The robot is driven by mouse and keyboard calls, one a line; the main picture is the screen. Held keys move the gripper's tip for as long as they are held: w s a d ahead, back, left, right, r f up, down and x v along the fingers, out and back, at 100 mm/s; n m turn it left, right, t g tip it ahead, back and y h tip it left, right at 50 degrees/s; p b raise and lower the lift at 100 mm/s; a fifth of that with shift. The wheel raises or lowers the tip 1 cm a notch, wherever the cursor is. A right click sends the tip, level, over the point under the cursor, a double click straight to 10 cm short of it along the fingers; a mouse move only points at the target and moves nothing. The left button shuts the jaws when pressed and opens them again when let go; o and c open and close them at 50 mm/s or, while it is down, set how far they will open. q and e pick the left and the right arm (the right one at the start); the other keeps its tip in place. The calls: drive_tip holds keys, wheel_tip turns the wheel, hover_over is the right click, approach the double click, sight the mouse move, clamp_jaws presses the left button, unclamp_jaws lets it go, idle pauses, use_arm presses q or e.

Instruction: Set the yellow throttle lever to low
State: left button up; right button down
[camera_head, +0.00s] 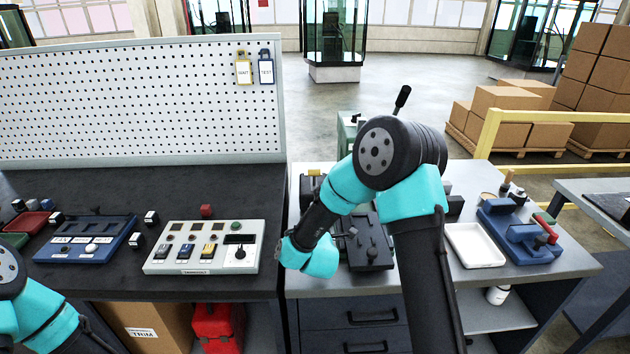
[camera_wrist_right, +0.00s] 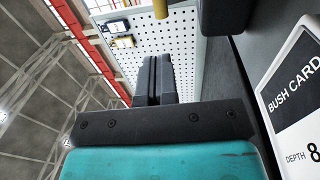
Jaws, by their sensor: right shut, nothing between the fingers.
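The yellow throttle lever (camera_head: 209,250) is the rightmost of a row of levers on the pale control panel (camera_head: 160,266), on the dark bench at left. Its exact setting is too small to read. My right arm reaches over the grey bench, right of the panel, and its fingers are hard to make out in the head view. In the right wrist view my right gripper (camera_wrist_right: 153,80) is shut and empty, apart from the lever. My left arm shows at the lower left of the head view, with its gripper out of frame.
The panel also has a dial (camera_head: 240,253) and a green button (camera_head: 236,226). A pegboard (camera_head: 140,100) stands behind. A bush card (camera_wrist_right: 292,105) is close in the wrist view.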

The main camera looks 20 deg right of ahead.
sight(315, 175)
drive_tip(key=x, duration=1.4)
drive_tip(key=shift+d+r, duration=0.1)
drive_tip(key=shift+d, duration=0.05)
